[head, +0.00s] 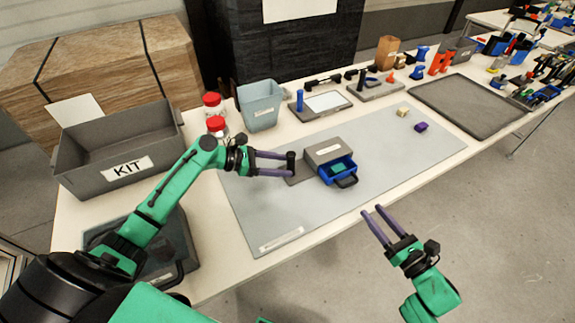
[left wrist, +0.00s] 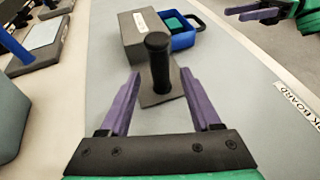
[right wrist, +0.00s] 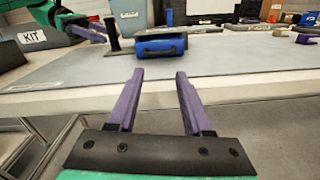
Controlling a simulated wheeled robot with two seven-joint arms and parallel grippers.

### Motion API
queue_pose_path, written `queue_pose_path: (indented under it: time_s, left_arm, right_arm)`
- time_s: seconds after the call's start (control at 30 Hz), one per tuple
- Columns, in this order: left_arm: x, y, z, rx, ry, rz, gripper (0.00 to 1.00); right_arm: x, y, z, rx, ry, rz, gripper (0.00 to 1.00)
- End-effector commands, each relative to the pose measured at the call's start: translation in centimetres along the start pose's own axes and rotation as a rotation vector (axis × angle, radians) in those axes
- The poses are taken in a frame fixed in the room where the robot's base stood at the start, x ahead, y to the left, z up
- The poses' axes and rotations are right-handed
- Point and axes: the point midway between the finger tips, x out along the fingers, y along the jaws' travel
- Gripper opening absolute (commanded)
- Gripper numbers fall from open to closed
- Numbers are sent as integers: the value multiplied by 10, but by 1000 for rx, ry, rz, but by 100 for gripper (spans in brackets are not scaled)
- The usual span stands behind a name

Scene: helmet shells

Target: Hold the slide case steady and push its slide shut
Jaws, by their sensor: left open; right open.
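The slide case (head: 325,149) is a grey box on the grey mat, with a base plate and a black upright post (left wrist: 158,62) at its left. Its blue slide (head: 339,171) is pulled out toward the front, with a dark handle (head: 347,182) and a teal piece (head: 338,168) inside. My left gripper (head: 292,164) is open, its fingers on either side of the post with gaps in the left wrist view. My right gripper (head: 371,209) is open and empty, in front of the table edge and apart from the slide, which shows ahead in the right wrist view (right wrist: 160,47).
A KIT bin (head: 75,172), red-lidded jars (head: 215,124) and a pale blue bin (head: 260,103) stand at the left and back. The mat (head: 400,160) right of the slide is clear.

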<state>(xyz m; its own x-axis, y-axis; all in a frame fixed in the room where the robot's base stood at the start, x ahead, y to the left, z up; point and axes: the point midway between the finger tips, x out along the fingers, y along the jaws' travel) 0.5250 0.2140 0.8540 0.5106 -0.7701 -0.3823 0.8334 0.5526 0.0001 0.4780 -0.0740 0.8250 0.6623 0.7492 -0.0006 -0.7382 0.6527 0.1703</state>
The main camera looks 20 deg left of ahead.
Motion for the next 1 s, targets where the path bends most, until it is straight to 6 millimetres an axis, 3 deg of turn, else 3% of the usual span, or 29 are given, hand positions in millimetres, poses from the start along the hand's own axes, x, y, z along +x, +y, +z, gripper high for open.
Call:
queue_pose_path:
  time_s: [0.2, 0.47, 0.63, 0.73, 0.77, 0.8, 0.9, 1.0]
  left_arm:
    - [30, 0, 1, 0, -1, 1, 64]
    - [33, 0, 0, 0, 1, -1, 64]
    - [32, 0, 0, 0, 1, -1, 3]
    - [32, 0, 0, 0, 1, -1, 0]
    - [32, 0, 0, 0, 1, -1, 0]
    - [32, 0, 0, 0, 1, -1, 0]
    - [32, 0, 0, 0, 1, -1, 0]
    - [32, 0, 0, 0, 1, -1, 0]
  right_arm:
    - [0, 0, 0, 0, 0, 0, 50]
    - [0, 0, 0, 0, 0, 0, 50]
    - [0, 0, 0, 0, 0, 0, 50]
    - [0, 0, 0, 0, 0, 0, 50]
    - [0, 0, 0, 0, 0, 0, 46]
    - [0, 0, 0, 0, 0, 0, 31]
    - [0, 0, 0, 0, 0, 0, 0]
    - [-3, -1, 1, -7, 9, -1, 0]
